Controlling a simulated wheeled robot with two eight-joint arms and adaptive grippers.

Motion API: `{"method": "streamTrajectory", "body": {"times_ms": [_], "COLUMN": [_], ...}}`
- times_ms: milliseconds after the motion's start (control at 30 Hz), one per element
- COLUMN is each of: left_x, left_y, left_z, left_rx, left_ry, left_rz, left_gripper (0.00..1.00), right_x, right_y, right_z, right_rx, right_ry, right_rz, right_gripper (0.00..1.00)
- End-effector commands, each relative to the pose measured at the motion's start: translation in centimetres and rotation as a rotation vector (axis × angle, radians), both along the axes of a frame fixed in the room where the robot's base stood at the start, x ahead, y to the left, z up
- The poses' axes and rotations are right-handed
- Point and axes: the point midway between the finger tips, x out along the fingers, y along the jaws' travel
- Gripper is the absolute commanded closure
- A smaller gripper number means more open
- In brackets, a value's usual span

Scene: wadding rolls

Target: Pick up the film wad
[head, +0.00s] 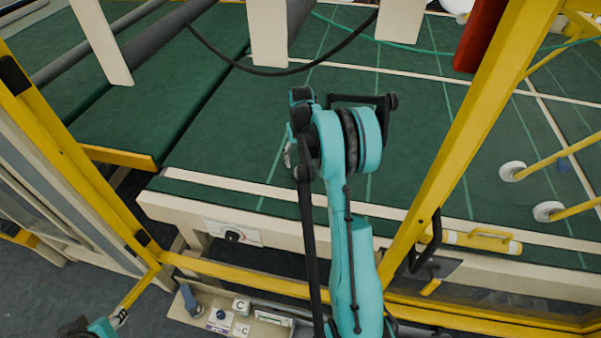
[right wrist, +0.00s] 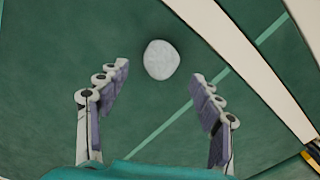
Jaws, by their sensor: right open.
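The film wad (right wrist: 161,60) is a small, whitish, rounded lump on the green surface in the right wrist view. It lies just beyond and between the fingertips of my right gripper (right wrist: 160,74). The fingers are spread wide and nothing is between them. In the head view my right arm reaches over the green table (head: 230,155); its wrist hides the wad and most of that gripper, with only a sliver of gripper (head: 289,155) showing. At the lower left corner of the head view a small part of my left arm shows; its gripper cannot be made out clearly.
A yellow frame post (head: 470,130) slants up right of my right arm. A black cable (head: 270,72) and cream uprights (head: 268,35) are beyond it. A yellow rail (head: 240,272) runs along the table's front. In the right wrist view a cream strip (right wrist: 235,50) crosses at upper right.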

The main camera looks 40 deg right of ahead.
Motion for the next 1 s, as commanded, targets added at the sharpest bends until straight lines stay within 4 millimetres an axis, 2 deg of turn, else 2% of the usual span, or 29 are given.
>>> {"method": "streamTrajectory", "body": {"times_ms": [167,400,633,667,700,800,1000], "left_x": [0.0,0.0,0.0,0.0,0.0,0.0,0.0], "left_y": [0.0,0.0,0.0,0.0,0.0,0.0,0.0], "left_z": [-0.4,-1.0,-1.0,-1.0,-1.0,-1.0,-1.0], "left_rx": [0.000,0.000,0.000,0.000,0.000,0.000,0.000], "left_ry": [0.000,0.000,0.000,0.000,0.000,0.000,0.000], "left_rz": [0.000,0.000,0.000,0.000,0.000,0.000,0.000], "left_gripper": [0.65,0.65,0.65,0.65,0.65,0.65,0.65], "right_x": [0.1,0.2,0.1,0.1,0.1,0.1,0.1], "right_y": [0.1,0.1,0.1,0.1,0.1,0.1,0.1], "right_z": [-1.8,-5.3,-5.5,-5.5,-5.5,-5.5,-5.4], "right_rx": [0.000,-0.001,-0.001,-0.001,-0.001,-0.001,-0.001], "right_ry": [-0.001,-0.002,-0.002,-0.002,-0.002,-0.002,-0.002], "right_rz": [0.001,0.001,0.001,0.001,0.001,0.001,0.001], "right_gripper": [0.34,0.34,0.34,0.40,0.50,0.74,0.77]}}
